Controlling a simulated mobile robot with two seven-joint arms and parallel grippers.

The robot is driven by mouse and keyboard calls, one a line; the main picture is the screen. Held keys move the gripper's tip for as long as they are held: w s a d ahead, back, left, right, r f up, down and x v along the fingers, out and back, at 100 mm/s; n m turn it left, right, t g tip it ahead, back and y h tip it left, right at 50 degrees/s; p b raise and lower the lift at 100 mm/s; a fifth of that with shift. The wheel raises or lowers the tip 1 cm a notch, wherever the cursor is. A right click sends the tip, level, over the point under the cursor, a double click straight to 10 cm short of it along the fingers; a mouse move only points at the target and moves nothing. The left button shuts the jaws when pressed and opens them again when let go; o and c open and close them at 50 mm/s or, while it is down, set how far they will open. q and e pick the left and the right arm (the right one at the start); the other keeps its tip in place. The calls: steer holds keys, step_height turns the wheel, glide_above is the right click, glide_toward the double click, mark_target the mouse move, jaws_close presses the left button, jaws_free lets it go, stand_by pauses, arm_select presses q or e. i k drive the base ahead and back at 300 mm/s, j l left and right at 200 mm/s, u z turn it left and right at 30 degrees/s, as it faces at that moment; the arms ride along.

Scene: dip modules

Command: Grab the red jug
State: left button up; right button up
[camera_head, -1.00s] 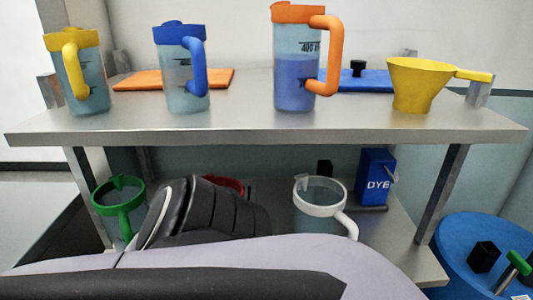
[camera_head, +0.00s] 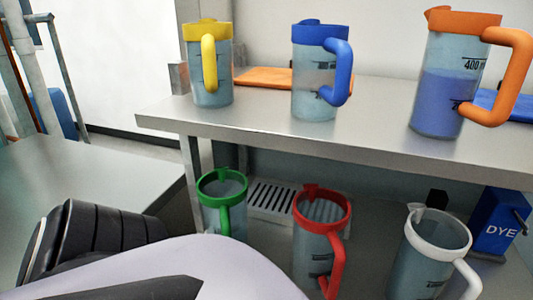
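The red jug (camera_head: 318,245), clear with a red rim and a red handle toward the lower right, stands upright on the lower shelf. It is between the green jug (camera_head: 222,200) and the white jug (camera_head: 430,255). Its base is cut off or hidden at the bottom of the view. A black ribbed part and pale link of my arm cover the lower left. Neither gripper's fingers can be seen.
On the upper shelf (camera_head: 260,125) stand a yellow jug (camera_head: 211,80), a blue jug (camera_head: 318,75) and an orange jug (camera_head: 447,85) holding blue liquid. A blue DYE box (camera_head: 497,225) is at lower right. A bare metal table (camera_head: 80,170) is at left.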

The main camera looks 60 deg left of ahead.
mark_target(321, 215)
steer(key=u, duration=1.4)
